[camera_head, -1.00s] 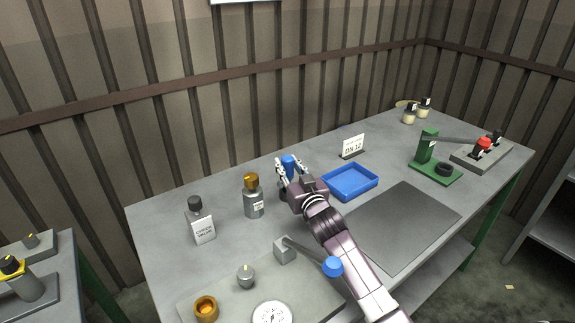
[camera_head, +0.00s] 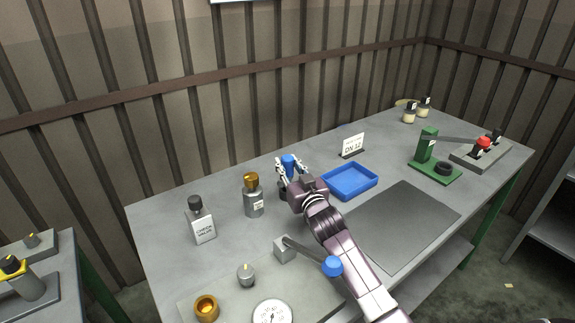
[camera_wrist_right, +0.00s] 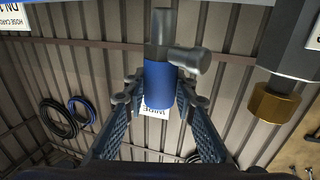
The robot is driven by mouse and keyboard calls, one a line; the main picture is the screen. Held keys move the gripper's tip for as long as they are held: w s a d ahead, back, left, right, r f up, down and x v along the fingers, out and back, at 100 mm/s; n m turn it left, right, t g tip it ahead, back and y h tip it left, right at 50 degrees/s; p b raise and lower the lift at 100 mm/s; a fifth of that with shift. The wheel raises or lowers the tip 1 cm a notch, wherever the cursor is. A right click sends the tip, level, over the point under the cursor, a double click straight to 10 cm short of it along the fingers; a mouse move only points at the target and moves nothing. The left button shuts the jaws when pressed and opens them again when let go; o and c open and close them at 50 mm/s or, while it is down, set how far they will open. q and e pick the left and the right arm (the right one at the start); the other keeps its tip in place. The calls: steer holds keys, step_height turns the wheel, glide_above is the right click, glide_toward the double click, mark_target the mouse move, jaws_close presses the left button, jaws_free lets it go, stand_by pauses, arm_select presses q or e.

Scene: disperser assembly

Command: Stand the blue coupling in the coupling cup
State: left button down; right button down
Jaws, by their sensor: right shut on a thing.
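The blue coupling (camera_head: 288,160) stands upright between the fingers of my right gripper (camera_head: 291,170) near the back of the table. In the right wrist view, which is upside down, the coupling (camera_wrist_right: 159,84) has a blue sleeve and a grey metal end with a side stub. My right gripper (camera_wrist_right: 161,88) has its fingers on both sides of the blue sleeve and is shut on it. A dark shape below the gripper, partly hidden by it, may be the coupling cup; I cannot tell whether the coupling is in it. My left gripper is out of view.
A blue tray (camera_head: 350,194) lies just right of the gripper, with a DN 12 card (camera_head: 353,145) behind. A blue-knobbed lever (camera_head: 332,266) is in front. The dark mat (camera_head: 405,225) is bare.

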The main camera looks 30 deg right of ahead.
mark_target(289, 177)
steer(key=shift+r, duration=0.2)
steer(key=shift+f+b, duration=1)
steer(key=shift+f, duration=0.8)
steer(key=shift+r+p, duration=1.35)
steer(key=shift+p, duration=0.45)
stand_by(1.1)
steer(key=shift+f+b, duration=0.8)
steer(key=shift+f, duration=0.5)
